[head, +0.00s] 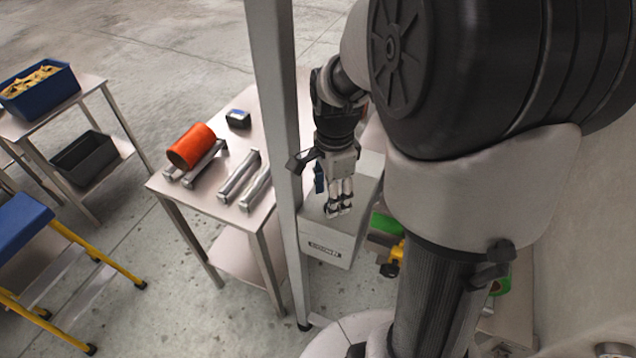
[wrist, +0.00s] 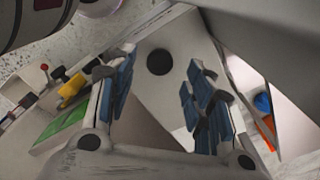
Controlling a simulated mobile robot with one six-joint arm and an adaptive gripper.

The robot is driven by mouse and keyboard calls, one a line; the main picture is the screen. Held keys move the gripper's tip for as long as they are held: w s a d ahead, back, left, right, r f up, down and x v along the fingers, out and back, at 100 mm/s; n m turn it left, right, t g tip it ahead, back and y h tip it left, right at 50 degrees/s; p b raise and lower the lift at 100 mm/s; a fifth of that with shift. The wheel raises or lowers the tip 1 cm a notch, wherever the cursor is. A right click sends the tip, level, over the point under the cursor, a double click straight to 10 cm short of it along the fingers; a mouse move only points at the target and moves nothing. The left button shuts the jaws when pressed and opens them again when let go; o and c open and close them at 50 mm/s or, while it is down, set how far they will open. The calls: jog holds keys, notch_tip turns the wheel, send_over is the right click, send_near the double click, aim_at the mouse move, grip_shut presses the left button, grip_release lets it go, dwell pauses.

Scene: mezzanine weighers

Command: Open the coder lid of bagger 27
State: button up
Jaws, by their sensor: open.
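A pale grey box-shaped housing (head: 330,243) with a dark printed label on its front stands just right of a grey upright post in the head view. I cannot read the label as bagger 27 or make out the coder lid for certain. My gripper (head: 340,205) points down in front of or over this housing, and my arm hides part of what lies behind. In the wrist view my gripper (wrist: 162,90) is open, with nothing between its blue-padded fingers. Beyond them is a pale panel (wrist: 188,47) with a round black spot (wrist: 160,62).
The grey post (head: 276,110) stands close left of my gripper. A table (head: 215,208) holds an orange roll (head: 191,146), metal rollers and a small dark device (head: 238,119). A yellow part (head: 396,254) and green surface (head: 384,222) lie right of the housing.

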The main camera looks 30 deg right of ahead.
jog(key=shift+f+b, duration=0.3)
jog(key=shift+f, duration=1.25)
jog(key=shift+c, duration=0.2)
grip_shut()
